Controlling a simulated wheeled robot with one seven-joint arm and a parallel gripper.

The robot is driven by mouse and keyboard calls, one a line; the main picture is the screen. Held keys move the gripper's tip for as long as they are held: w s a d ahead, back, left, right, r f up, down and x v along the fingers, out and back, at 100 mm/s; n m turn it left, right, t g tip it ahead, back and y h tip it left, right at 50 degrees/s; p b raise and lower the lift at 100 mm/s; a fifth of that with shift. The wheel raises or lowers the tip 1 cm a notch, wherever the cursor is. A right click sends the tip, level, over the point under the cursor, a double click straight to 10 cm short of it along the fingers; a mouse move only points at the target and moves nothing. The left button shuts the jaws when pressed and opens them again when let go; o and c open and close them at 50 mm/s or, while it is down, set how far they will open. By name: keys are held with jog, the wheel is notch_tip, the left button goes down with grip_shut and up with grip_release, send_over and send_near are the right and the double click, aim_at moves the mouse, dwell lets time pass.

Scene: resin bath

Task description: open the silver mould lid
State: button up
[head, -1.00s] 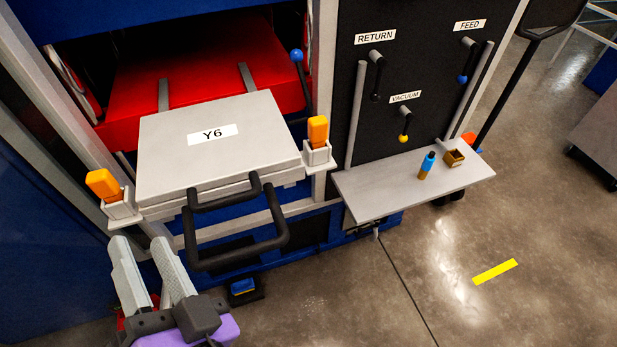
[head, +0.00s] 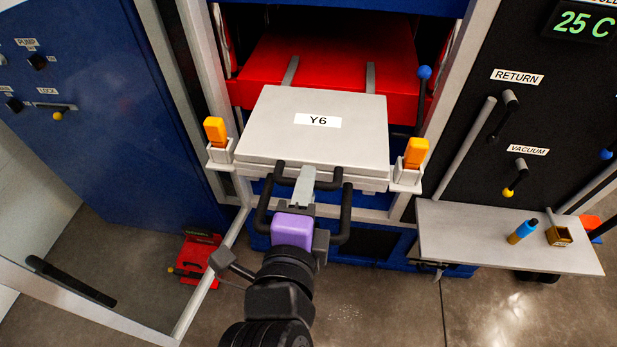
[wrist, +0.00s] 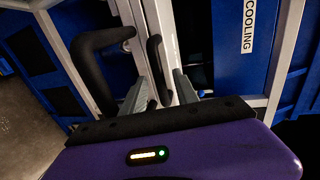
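The silver mould lid (head: 350,145), marked Y6, lies flat on the mould in front of the red block in the head view. A small black handle (head: 333,180) is on its front edge; it also shows in the wrist view (wrist: 154,52). My gripper (head: 304,183) is at the middle of that front edge, pointing at the lid. In the wrist view my gripper (wrist: 162,88) has its fingers apart, one on each side of the small handle. A pale strip shows between the handle and the right finger. The larger black handle (wrist: 88,72) is outside the fingers, at left.
Orange blocks (head: 215,130) (head: 416,152) stand in holders at both sides of the lid. A grey shelf (head: 470,245) with a blue-topped bottle (head: 522,231) juts out at right. A red object (head: 195,255) sits on the floor at left.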

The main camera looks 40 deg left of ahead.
jog(key=shift+x, duration=1)
jog(key=shift+c, duration=0.3)
grip_shut()
jog(key=shift+s, duration=0.1)
dwell(0.4)
